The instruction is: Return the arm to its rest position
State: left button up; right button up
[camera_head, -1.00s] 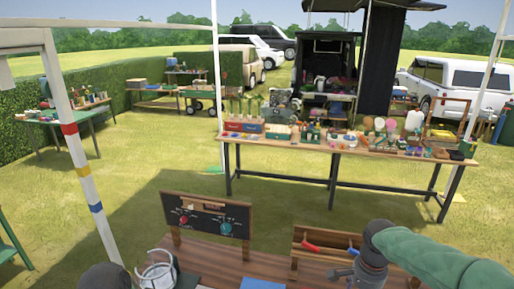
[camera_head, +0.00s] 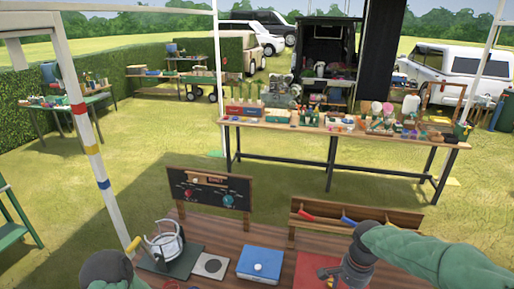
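My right arm comes in from the right with a green sleeve, and its dark gripper (camera_head: 345,275) points down over the near workbench (camera_head: 215,240). Its fingers are small and partly cut off by the lower edge, so I cannot tell if they are open or shut. Part of my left arm shows at the bottom left as a dark green rounded shape. Its gripper cannot be made out clearly at the lower edge.
On the near bench are a silver round-framed device (camera_head: 164,243), a blue box (camera_head: 261,263), a red mat (camera_head: 312,272), a wooden tray (camera_head: 405,216) of coloured-handled tools and a dark sign board (camera_head: 210,191). A long goods table (camera_head: 290,130) stands beyond grass. A striped post (camera_head: 92,160) rises at left.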

jog(key=s+a+f+n+y+b, duration=0.1)
jog(key=a+f+n+b, duration=0.15)
jog(key=f, duration=0.45)
jog(key=s+a+f+n+y+b, duration=0.1)
jog(key=a+f, duration=0.2)
jog(key=f, duration=0.5)
jog(key=s+a+f+n+b, duration=0.1)
jog(key=s+a+f+b, duration=0.1)
jog(key=s+f, duration=0.3)
jog(key=s+a+f+n+y+b, duration=0.1)
jog(key=s+a+f+n+b, duration=0.1)
jog(key=f, duration=1)
jog(key=s+a+f+n+b, duration=0.1)
jog(key=s+a+f+b, duration=0.2)
jog(key=s+a+f, duration=0.3)
jog(key=s+f, duration=0.3)
jog(key=shift+n+b, duration=0.35)
jog(key=shift+a, duration=0.1)
